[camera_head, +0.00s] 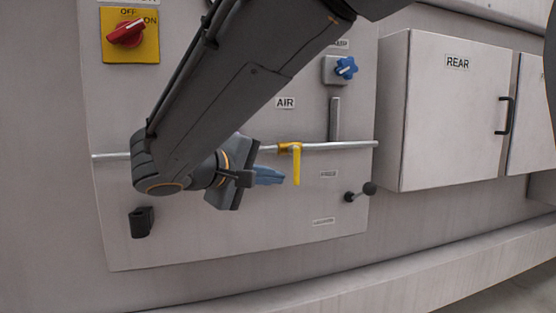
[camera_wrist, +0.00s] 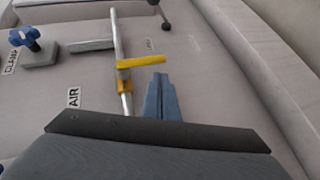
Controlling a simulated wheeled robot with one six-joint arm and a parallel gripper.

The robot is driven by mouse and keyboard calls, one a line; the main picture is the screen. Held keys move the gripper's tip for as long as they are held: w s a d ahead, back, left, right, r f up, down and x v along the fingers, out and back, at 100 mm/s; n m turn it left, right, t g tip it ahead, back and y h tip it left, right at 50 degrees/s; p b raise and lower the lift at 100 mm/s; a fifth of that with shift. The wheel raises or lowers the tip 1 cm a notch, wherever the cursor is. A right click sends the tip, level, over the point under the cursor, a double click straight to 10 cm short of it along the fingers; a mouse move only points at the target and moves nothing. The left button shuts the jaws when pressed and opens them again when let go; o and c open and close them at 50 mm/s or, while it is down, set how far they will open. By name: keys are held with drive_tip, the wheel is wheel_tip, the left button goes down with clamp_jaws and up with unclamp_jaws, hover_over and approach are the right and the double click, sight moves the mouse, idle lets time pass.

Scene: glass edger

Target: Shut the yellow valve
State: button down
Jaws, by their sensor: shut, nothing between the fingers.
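The yellow valve (camera_head: 296,163) sits on a horizontal metal pipe (camera_head: 335,145) under the AIR label. Its lever hangs straight down, across the pipe. In the wrist view the yellow valve (camera_wrist: 139,62) shows its lever at about a right angle to the pipe (camera_wrist: 117,35). My gripper (camera_head: 283,177) is shut and empty, its blue fingers just left of the lever. In the wrist view my gripper (camera_wrist: 159,82) points at the lever's side, with the tips close below it; whether they touch it I cannot tell.
A red switch (camera_head: 127,32) on a yellow plate is at upper left. A blue knob (camera_head: 346,68) is above the pipe. A black-knobbed lever (camera_head: 361,192) is right of the valve. A black holder (camera_head: 141,222) is at lower left. The REAR cabinet (camera_head: 450,110) juts out at right.

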drive_tip(key=s+a, duration=0.7)
drive_tip(key=a, duration=0.2)
drive_tip(key=shift+s, duration=0.25)
